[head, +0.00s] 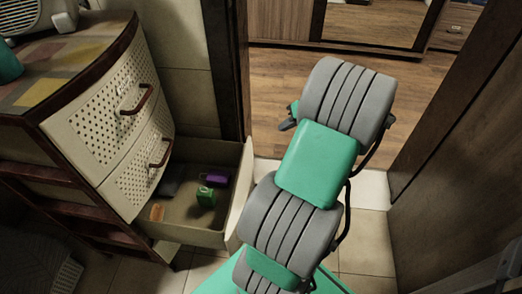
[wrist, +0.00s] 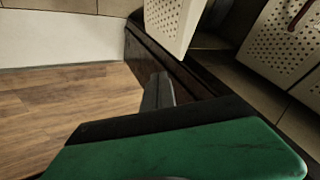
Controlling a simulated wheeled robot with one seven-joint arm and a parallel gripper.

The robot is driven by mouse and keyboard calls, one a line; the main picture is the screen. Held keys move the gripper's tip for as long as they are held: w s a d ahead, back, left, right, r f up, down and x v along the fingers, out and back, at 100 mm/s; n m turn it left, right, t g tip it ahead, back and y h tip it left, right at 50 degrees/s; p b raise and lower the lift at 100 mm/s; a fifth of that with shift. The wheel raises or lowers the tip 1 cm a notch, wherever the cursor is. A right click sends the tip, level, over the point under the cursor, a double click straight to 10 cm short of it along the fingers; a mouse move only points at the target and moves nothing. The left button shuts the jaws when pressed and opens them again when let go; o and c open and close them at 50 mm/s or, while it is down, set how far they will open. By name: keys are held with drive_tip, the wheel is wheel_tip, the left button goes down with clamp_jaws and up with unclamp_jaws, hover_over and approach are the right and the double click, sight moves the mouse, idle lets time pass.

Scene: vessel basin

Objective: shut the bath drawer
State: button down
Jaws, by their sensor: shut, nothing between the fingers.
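The bath drawer (head: 240,195) is the lowest drawer of a cream cabinet and stands pulled out. Its front panel faces right, toward my arm. In the wrist view the drawer front (wrist: 172,22) shows at the top, pale with small holes. My gripper (head: 286,124) is mostly hidden behind my arm in the head view, beyond the drawer's far right corner. In the wrist view my gripper (wrist: 157,92) is shut and empty, below the drawer front in the picture. I see no contact between them.
The drawer holds a green box (head: 205,196), a purple item (head: 215,179) and an orange item (head: 157,212). Two closed drawers (head: 110,110) sit above. A dark door frame (head: 229,60) stands behind; a brown wall (head: 455,150) is at right. Wood floor (head: 270,80) lies beyond the doorway.

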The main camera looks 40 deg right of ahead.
drive_tip(key=w+a+f+b, duration=0.4)
drive_tip(key=w+f, duration=0.3)
drive_tip(key=w, duration=0.1)
drive_tip(key=shift+a+f+b, duration=0.4)
